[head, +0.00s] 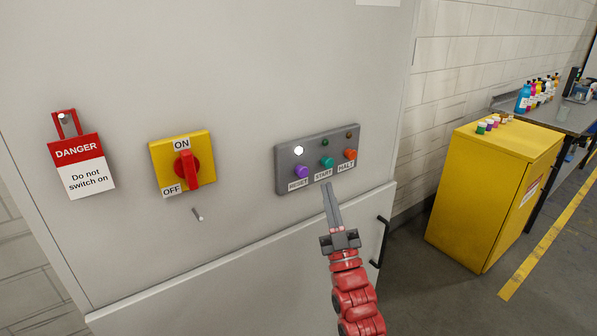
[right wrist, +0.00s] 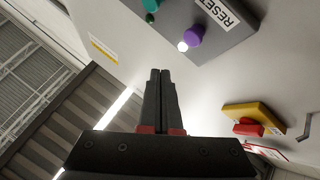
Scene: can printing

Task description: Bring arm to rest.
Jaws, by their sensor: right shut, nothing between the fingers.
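My right arm comes up from the bottom in the head view. Its gripper (head: 327,188) is shut and empty, with the fingertips just below the grey button panel (head: 285,153), near the START label. The right wrist view also shows the closed fingers (right wrist: 160,75) with nothing between them; the panel is at the top there. The panel bears a purple RESET button (head: 301,171), a green START button (head: 326,162) and an orange HALT button (head: 350,154). A white lamp (head: 298,150) is lit above RESET. My left gripper is not in view.
A yellow switch plate with a red rotary handle (head: 187,170) is left of the panel. A danger tag (head: 80,165) hangs further left. A small peg (head: 198,215) and a black door handle (head: 381,240) stick out. A yellow cabinet (head: 470,190) stands right; open floor lies before it.

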